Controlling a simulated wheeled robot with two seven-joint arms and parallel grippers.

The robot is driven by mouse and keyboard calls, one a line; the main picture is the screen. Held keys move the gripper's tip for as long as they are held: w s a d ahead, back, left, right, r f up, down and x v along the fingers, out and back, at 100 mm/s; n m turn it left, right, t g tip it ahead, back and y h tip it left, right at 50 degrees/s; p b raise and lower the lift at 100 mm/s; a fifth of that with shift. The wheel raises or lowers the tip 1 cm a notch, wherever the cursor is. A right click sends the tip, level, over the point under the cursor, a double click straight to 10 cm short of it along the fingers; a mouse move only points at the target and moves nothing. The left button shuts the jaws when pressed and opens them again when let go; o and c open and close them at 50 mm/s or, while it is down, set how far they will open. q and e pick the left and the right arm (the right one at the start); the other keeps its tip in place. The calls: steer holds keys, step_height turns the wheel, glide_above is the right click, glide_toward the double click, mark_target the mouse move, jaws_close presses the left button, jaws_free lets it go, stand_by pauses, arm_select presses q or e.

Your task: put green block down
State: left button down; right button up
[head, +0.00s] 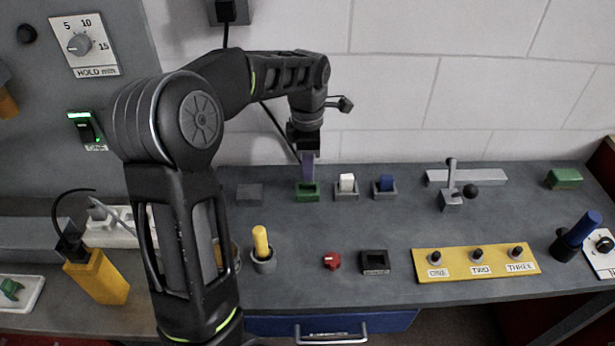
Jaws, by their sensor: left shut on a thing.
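My left gripper (307,150) points down at the back of the bench and is shut on a narrow purple block (308,168). The purple block is upright directly over a green holder (307,193). Its lower end is at the holder's opening; I cannot tell whether it is seated. A green block (565,179) lies at the back right of the bench, well away from the gripper. My right gripper is not in view.
A lever (452,185) stands farther right. A yellow button panel (476,262), red knob (332,261) and yellow peg (261,240) are in front.

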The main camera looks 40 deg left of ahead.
arm_select(q)
steer(key=shift+f+p, duration=0.3)
steer(key=shift+f, duration=1.55)
steer(key=shift+f, duration=0.15)
steer(key=c, duration=1.3)
jaws_free()
steer(key=shift+c, duration=0.2)
step_height(320, 180, up, 12)
steer(key=shift+r+b, duration=0.2)
steer(key=shift+b, duration=0.35)
